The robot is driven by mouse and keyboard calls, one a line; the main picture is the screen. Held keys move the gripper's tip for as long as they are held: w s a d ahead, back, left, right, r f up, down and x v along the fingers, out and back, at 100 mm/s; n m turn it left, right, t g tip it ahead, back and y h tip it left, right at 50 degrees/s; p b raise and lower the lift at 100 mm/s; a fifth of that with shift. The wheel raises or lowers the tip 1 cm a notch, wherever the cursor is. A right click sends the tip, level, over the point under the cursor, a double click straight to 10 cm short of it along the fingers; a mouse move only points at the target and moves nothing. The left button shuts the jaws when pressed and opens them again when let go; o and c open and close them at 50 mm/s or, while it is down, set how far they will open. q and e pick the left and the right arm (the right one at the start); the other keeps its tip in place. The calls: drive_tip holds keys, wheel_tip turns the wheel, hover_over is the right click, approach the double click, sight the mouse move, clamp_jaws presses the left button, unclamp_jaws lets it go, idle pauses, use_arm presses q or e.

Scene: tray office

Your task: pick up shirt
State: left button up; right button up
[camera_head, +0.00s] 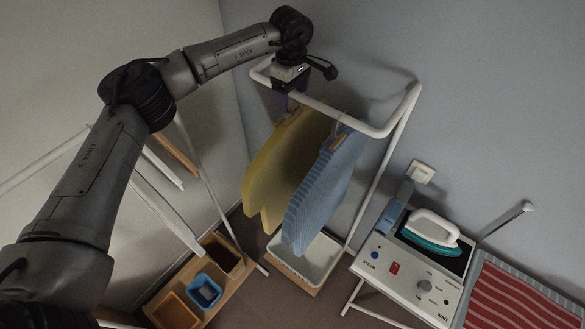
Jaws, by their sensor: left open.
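Two garments hang side by side from a white rack (404,101). The yellow one (268,180) is on the left and the blue striped one (325,190) on the right; either could be the shirt. The blue one hangs by a hook from the rack's bar. My left gripper (289,98) is at the bar, just above the top of the yellow garment. Its fingers are small and dark here, and I cannot tell whether they touch the hanger. My right gripper is not in view.
A white tray (327,262) sits below the garments. At the right is a control panel (400,272) with a teal-and-white iron (432,232), beside a red striped board (515,300). A wooden organizer with a blue bin (204,291) stands at the lower left. Walls are close behind the rack.

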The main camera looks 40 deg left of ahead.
use_arm(q)
drive_tip(key=shift+f, duration=0.45)
drive_tip(key=shift+c, duration=0.3)
drive_tip(key=shift+r, duration=0.1)
drive_tip(key=c, duration=1.2)
